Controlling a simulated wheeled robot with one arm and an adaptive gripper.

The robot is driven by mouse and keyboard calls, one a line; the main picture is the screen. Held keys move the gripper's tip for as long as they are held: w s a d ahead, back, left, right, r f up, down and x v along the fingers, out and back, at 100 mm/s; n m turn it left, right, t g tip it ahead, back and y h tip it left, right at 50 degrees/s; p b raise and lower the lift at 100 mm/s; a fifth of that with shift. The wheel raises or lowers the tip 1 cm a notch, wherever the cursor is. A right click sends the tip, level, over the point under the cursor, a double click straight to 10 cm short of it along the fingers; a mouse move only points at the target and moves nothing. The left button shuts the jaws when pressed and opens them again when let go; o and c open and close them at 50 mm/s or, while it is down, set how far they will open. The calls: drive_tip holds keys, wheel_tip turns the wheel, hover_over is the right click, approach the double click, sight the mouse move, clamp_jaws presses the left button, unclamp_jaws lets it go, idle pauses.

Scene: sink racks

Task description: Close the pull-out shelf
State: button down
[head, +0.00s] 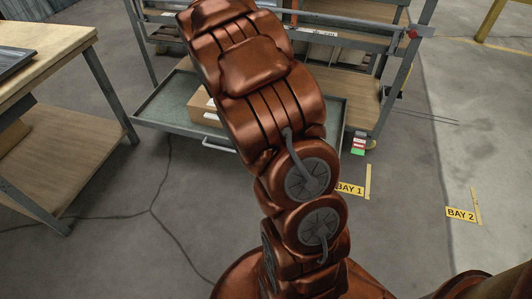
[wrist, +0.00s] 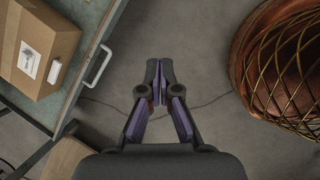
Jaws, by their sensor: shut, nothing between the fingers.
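The pull-out shelf (head: 162,114) is a grey-green tray that stands out from the lower part of a metal rack. Its front handle (head: 219,145) shows beside my arm, which hides the middle of the shelf. A cardboard box (head: 204,108) sits on the shelf. In the wrist view the shelf's edge (wrist: 98,38) and handle (wrist: 98,66) are at the left, with the box (wrist: 38,40) on it. My gripper (wrist: 160,65) is shut and empty over the floor, to the right of the handle and apart from it. In the head view my arm hides the gripper.
A wooden workbench (head: 50,50) with a lower shelf stands at the left. The rack's post (head: 398,80) stands at the right. Floor signs read BAY 1 (head: 349,189) and BAY 2 (head: 461,214). The floor in front of the shelf is clear, with a thin dark line across it.

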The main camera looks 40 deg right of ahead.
drive_tip(key=w+d+f+n+b, duration=0.3)
drive_tip(key=w+d+f, duration=0.1)
drive_tip(key=f, duration=0.6)
drive_tip(key=w+d+f+n+t+b, duration=0.1)
drive_tip(key=w+d+f+n, duration=0.3)
drive_tip(key=f, duration=0.6)
drive_tip(key=w+d+f+n+t+b, duration=0.1)
drive_tip(key=w+d+f+n+b, duration=0.2)
drive_tip(key=d+f, duration=0.3)
drive_tip(key=shift+a+b+x, duration=0.45)
drive_tip(key=shift+b+x, duration=0.35)
drive_tip(key=shift+x, duration=1.55)
drive_tip(key=shift+w+d+f, duration=0.1)
drive_tip(key=shift+f, duration=0.05)
